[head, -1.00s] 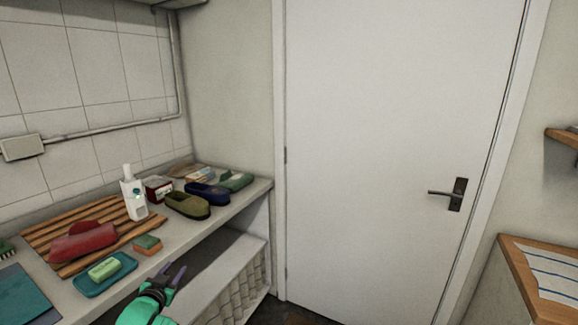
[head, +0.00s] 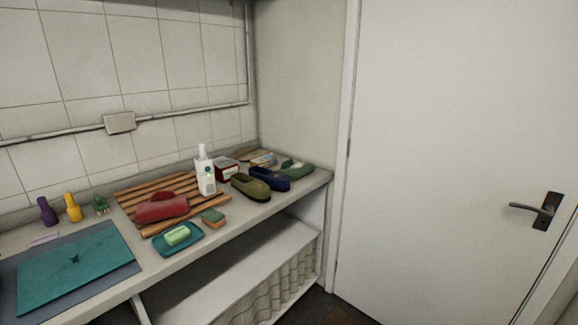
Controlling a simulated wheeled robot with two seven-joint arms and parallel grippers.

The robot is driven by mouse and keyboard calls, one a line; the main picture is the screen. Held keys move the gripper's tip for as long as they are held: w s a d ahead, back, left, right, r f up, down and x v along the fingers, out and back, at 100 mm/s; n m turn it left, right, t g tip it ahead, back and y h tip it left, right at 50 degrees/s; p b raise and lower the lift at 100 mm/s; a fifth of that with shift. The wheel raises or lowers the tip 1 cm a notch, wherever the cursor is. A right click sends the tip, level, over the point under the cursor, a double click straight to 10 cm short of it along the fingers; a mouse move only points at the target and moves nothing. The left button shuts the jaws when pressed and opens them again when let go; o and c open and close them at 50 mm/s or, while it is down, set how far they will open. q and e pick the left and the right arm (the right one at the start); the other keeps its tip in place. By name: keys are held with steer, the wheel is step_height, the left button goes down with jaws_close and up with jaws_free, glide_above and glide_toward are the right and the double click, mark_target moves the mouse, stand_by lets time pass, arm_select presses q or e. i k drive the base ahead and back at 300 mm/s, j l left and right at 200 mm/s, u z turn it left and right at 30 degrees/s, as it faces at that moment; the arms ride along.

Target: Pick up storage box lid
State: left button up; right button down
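A flat teal panel (head: 75,262) with a small dark knob in its middle lies on a grey-blue mat (head: 125,262) at the left of the counter. It looks like the storage box lid. Its left part runs close to the picture's left edge. Neither of my grippers shows in the head view now.
A door (head: 450,150) stands right.

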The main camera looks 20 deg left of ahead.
mark_target(42, 279)
steer(key=u, duration=2.65)
